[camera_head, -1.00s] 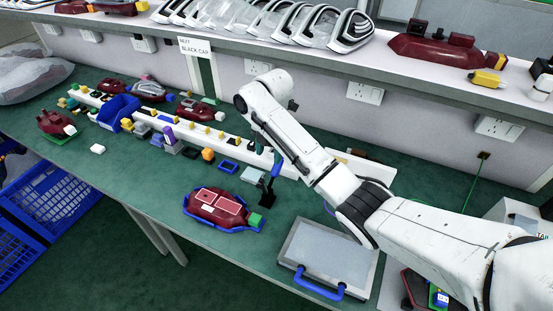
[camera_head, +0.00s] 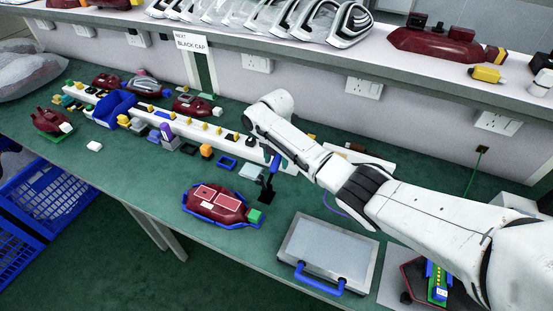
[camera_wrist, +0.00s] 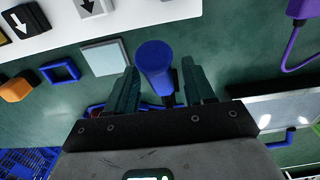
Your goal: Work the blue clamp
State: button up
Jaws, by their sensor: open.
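The blue clamp shows a blue handle (camera_head: 275,162) standing up from a black base at the table's front middle, just behind the dark red lamp (camera_head: 215,205). In the wrist view the clamp's round blue handle (camera_wrist: 154,58) stands in the gap between my two dark green fingers. My gripper (camera_wrist: 159,72) is open around the handle, with a visible gap at the right finger. Whether the left finger touches it I cannot tell. The clamp's lower part is mostly hidden in the wrist view. My arm hides most of the gripper in the head view.
A grey panel with a blue handle (camera_head: 327,250) lies to the right of the lamp. A blue square frame (camera_wrist: 60,72) and a pale square block (camera_wrist: 104,57) lie left of the clamp. A white rail (camera_head: 212,138) with small parts runs behind. A shelf hangs above.

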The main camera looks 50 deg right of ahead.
jog(key=shift+f, duration=0.15)
grip_shut()
dwell(0.5)
